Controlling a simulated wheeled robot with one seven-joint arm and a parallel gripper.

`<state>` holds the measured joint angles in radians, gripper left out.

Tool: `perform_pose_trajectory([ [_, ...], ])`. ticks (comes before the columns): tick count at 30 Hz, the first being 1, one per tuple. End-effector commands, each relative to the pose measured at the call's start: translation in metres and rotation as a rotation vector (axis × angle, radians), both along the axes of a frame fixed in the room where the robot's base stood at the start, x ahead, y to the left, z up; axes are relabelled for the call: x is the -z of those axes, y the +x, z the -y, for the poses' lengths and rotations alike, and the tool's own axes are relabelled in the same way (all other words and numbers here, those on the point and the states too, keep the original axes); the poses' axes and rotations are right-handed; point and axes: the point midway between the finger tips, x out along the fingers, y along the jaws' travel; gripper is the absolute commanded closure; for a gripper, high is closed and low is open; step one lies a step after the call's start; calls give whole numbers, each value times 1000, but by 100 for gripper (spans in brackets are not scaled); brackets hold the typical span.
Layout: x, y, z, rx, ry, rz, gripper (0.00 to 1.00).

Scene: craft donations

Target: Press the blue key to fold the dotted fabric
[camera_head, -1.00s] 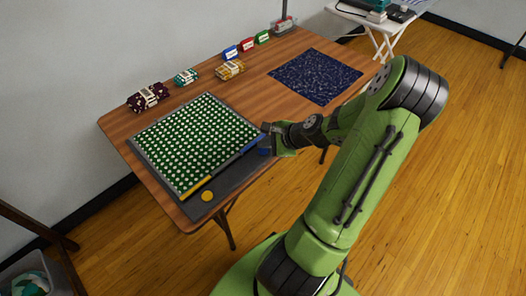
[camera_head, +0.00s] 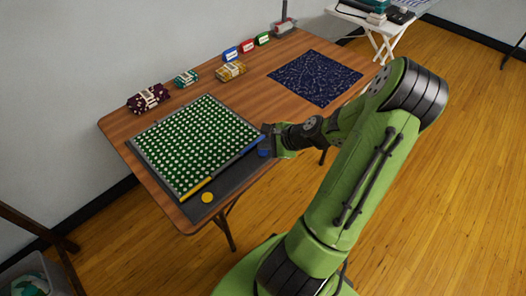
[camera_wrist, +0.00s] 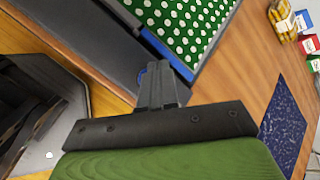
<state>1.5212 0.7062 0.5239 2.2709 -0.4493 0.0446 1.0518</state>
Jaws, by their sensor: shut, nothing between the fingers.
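The green dotted fabric (camera_head: 195,140) lies flat on a dark folding board (camera_head: 232,183) on the wooden table. The blue key (camera_head: 264,153) is a round button at the board's right front corner. My gripper (camera_head: 267,142) is shut and empty, with its fingertips right at the blue key. In the wrist view, the shut fingers (camera_wrist: 156,80) hide most of the blue key (camera_wrist: 141,74). I cannot tell whether they touch it. A round yellow key (camera_head: 207,197) sits at the front left corner. A blue strip (camera_wrist: 165,53) and a yellow strip (camera_head: 195,189) edge the fabric.
Folded fabric bundles in maroon (camera_head: 148,98), teal (camera_head: 187,77) and yellow (camera_head: 231,70) lie along the back. Small blue, red and green labelled blocks (camera_head: 247,45) stand behind. A navy fabric (camera_head: 315,77) lies flat at right. The table's front edge is close to my gripper.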

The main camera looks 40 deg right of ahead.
Motion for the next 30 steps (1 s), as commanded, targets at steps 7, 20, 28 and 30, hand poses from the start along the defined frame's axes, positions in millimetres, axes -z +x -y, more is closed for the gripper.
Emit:
perform_pose_trajectory([
  [7,0,0,0,0,0,0,100],
  [20,1,0,0,0,0,0,100],
  [28,9,0,0,-1,1,1,100],
  [30,9,0,0,0,0,0,100],
])
